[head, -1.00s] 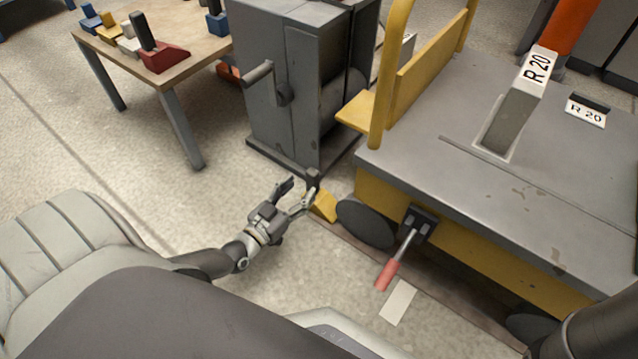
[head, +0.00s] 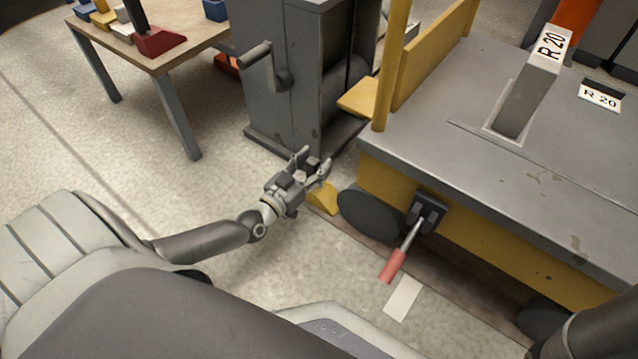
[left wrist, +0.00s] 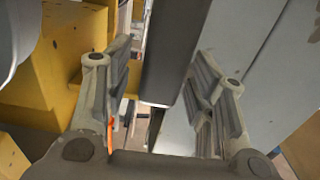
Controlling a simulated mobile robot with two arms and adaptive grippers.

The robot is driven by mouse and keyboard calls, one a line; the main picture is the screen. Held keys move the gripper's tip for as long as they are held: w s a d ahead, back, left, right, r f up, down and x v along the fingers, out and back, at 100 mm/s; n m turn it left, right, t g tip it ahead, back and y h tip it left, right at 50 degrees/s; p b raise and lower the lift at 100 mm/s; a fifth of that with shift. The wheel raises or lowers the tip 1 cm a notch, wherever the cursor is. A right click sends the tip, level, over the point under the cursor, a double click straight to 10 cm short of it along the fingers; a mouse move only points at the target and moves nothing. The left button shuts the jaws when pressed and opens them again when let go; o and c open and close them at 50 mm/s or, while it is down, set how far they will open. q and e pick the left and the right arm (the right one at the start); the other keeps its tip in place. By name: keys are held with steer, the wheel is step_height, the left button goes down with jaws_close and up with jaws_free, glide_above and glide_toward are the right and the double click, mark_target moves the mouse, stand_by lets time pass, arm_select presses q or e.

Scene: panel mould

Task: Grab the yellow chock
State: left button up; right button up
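The yellow chock (head: 322,199) lies on the floor by the cart's near wheel, partly hidden behind my left gripper. My left gripper (head: 314,160) is open just above and beside it, its fingers pointing away toward the grey machine. In the left wrist view the fingers (left wrist: 162,75) are apart, with a dark upright bar (left wrist: 176,45) showing between them. My right gripper is not in view.
The cart (head: 480,170) with its black wheel (head: 368,217) and a red-handled lever (head: 393,266) stands right of the chock. The grey crank machine (head: 290,100) is behind. A table (head: 175,50) with more chocks stands back left. Floor at left is clear.

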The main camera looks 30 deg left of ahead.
arm_select(q)
jaws_close()
steer(key=shift+r, duration=0.2)
stand_by(0.3)
